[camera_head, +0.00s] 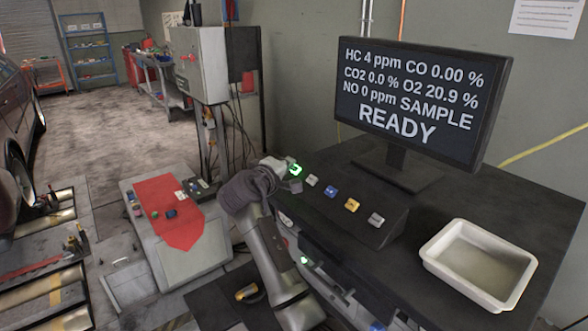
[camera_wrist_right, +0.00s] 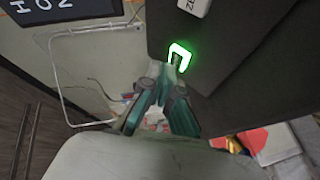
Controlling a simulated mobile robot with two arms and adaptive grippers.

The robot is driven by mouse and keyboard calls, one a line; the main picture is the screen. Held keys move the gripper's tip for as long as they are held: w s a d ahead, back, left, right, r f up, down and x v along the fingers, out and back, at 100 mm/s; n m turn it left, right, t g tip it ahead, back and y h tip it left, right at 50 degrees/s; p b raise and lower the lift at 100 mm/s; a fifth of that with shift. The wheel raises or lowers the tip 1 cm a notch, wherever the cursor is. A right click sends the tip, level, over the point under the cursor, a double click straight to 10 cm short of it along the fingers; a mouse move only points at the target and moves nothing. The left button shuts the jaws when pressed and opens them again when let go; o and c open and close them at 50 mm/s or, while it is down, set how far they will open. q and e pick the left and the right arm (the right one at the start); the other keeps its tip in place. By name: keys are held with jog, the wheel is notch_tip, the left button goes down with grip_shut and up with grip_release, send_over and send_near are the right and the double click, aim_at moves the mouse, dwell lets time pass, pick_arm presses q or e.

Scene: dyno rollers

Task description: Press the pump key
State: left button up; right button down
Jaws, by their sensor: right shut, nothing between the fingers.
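A dark sloped console (camera_head: 345,224) carries a row of keys in front of the monitor. The leftmost key (camera_head: 296,170) glows green; it also shows lit in the right wrist view (camera_wrist_right: 180,52). Beside it are a pale key (camera_head: 312,180), a blue key (camera_head: 331,191), an orange key (camera_head: 352,205) and a grey key (camera_head: 376,219). I cannot read which is the pump key. My right gripper (camera_wrist_right: 172,70) is shut and empty, its tips at the glowing key and overlapping its lower part in the wrist view. Contact cannot be told. My left gripper is not in view.
The monitor (camera_head: 425,95) reads READY and SAMPLE behind the console. A white tray (camera_head: 432,258) stands on the dark bench to the right. A grey cabinet with a red cloth (camera_head: 170,215) stands left of my right arm. A car (camera_head: 15,130) is at the far left.

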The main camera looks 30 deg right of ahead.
jog(key=shift+d+f, duration=0.25)
jog(key=shift+f, duration=0.1)
dwell(0.4)
jog(key=shift+a+r+p, duration=0.3)
jog(key=shift+r+p, duration=0.05)
jog(key=shift+p, duration=0.05)
jog(key=shift+a+r+p, duration=0.45)
jog(key=shift+r+p, duration=0.1)
jog(key=shift+r, duration=0.15)
jog(key=a+r+p, duration=0.2)
jog(key=a+r, duration=0.1)
jog(key=shift+s+r, duration=0.1)
jog(key=shift+s, duration=0.2)
